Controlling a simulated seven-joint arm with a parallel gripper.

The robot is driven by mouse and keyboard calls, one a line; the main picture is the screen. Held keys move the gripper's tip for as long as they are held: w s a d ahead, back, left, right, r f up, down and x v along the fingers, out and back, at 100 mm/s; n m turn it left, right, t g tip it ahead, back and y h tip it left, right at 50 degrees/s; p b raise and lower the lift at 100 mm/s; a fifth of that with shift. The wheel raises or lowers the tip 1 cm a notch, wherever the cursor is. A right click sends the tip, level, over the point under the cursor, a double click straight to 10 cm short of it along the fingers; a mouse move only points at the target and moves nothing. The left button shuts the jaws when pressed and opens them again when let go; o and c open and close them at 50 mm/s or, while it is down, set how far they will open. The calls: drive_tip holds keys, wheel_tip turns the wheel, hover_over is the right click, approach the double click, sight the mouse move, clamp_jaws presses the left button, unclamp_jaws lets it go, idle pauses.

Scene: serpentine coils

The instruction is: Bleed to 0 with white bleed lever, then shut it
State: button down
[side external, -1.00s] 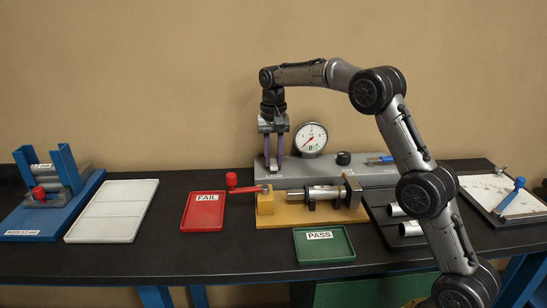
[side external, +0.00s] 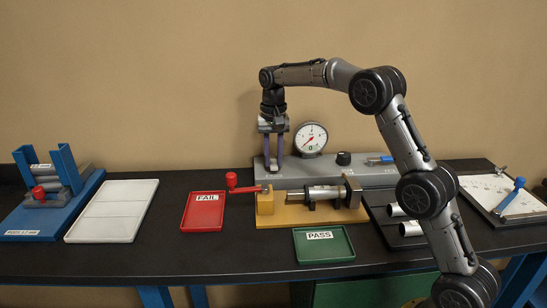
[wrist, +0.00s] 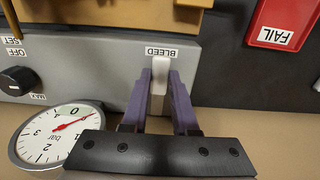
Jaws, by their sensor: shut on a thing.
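The white bleed lever (wrist: 158,82) stands out from the grey panel (wrist: 105,70) below the BLEED label in the wrist view. My gripper (wrist: 159,76) is shut on it, with one purple finger on each side. In the side view my gripper (side external: 273,170) points down at the left end of the grey panel, and the lever is hard to make out there. The round pressure gauge (wrist: 58,137) has a red needle lying near the 0 end of the scale; I cannot tell the exact reading.
A black knob (side external: 344,158) sits right of the gauge. In front is a yellow fixture (side external: 290,219) with a metal cylinder and a red-handled lever (side external: 232,181). A red FAIL tray (side external: 203,222) and a green PASS tray (side external: 323,259) lie nearby.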

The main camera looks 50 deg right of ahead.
drive_tip(key=m, duration=0.1)
drive_tip(key=w+a+m, duration=0.1)
drive_tip(key=m, duration=0.1)
drive_tip(key=shift+w+m, duration=0.25)
drive_tip(key=shift+m, duration=0.05)
drive_tip(key=w+m, duration=0.1)
drive_tip(key=m, duration=0.1)
drive_tip(key=w+m, duration=0.1)
drive_tip(key=m, duration=0.1)
drive_tip(key=shift+w+a, duration=0.2)
drive_tip(key=shift+a, duration=0.15)
drive_tip(key=w+m, duration=0.1)
drive_tip(key=m, duration=0.1)
drive_tip(key=w+m, duration=0.1)
drive_tip(key=m, duration=0.2)
drive_tip(key=shift+w+d, duration=0.15)
drive_tip(key=shift+w+d+m, duration=0.25)
drive_tip(key=shift+w+m, duration=0.2)
drive_tip(key=shift+m, duration=0.55)
drive_tip(key=shift+w+d+m, duration=0.2)
drive_tip(key=shift+w+m, duration=0.2)
drive_tip(key=shift+m, duration=0.6)
drive_tip(key=c, duration=0.7)
unclamp_jaws()
